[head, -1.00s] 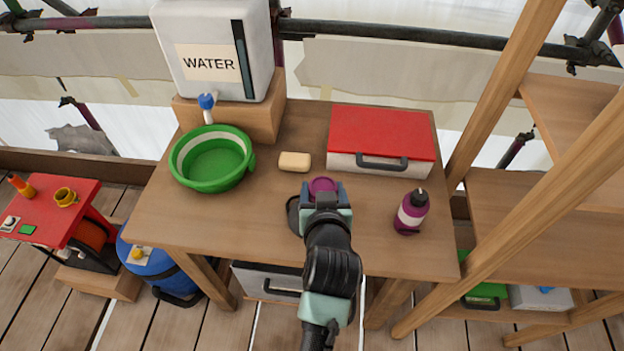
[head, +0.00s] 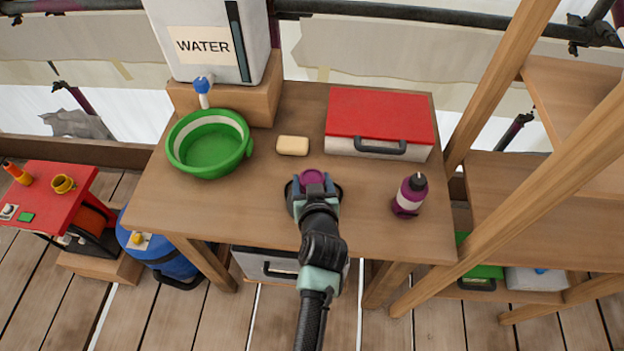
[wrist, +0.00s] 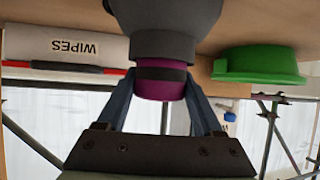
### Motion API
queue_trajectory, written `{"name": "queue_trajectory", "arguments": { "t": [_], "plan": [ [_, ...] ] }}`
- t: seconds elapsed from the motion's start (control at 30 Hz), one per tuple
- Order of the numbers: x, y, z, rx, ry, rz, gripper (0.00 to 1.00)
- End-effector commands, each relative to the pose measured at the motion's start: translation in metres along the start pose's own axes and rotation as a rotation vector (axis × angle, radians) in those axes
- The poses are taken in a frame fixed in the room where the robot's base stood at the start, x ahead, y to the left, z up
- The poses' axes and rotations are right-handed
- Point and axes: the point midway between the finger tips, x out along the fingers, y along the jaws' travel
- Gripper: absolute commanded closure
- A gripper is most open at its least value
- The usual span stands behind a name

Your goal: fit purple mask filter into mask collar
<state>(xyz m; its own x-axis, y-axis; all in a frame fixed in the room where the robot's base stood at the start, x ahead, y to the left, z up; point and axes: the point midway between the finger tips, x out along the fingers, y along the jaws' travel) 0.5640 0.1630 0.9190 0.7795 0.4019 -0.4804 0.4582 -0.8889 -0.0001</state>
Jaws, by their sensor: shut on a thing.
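The purple mask filter (head: 312,177) is between the fingers of my gripper (head: 312,186), which is shut on it. In the wrist view the filter (wrist: 162,86) is purple with a black band, and my gripper (wrist: 160,98) has a blue finger on each side of it. The dark grey mask (head: 338,190) lies on the table, mostly hidden under my gripper in the head view. In the wrist view its round collar (wrist: 162,47) is directly against or very close to the filter's end, lined up with it. I cannot tell whether the filter sits inside the collar.
The wooden table (head: 240,215) also holds a green basin (head: 208,158), a soap bar (head: 292,145), a red-lidded wipes box (head: 378,120) and a purple bottle (head: 410,195). A water container (head: 215,45) stands behind. The table is clear between the mask and bottle.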

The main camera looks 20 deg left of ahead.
Motion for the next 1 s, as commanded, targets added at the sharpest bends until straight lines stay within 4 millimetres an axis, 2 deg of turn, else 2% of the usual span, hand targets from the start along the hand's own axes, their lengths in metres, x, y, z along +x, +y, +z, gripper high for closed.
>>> {"name": "queue_trajectory", "arguments": {
  "t": [0.3,0.33,0.47,0.83,1.0],
  "plan": [
    [0.002,0.0,0.003,0.0,0.002,0.0,0.87],
    [0.001,0.0,0.002,0.0,0.001,0.0,0.27],
    [0.001,0.0,0.002,0.0,0.001,0.0,0.03],
    [-0.001,0.0,-0.002,0.0,0.001,0.0,0.02],
    [-0.015,0.0,0.0,0.001,0.002,0.001,0.02]
  ]
}}
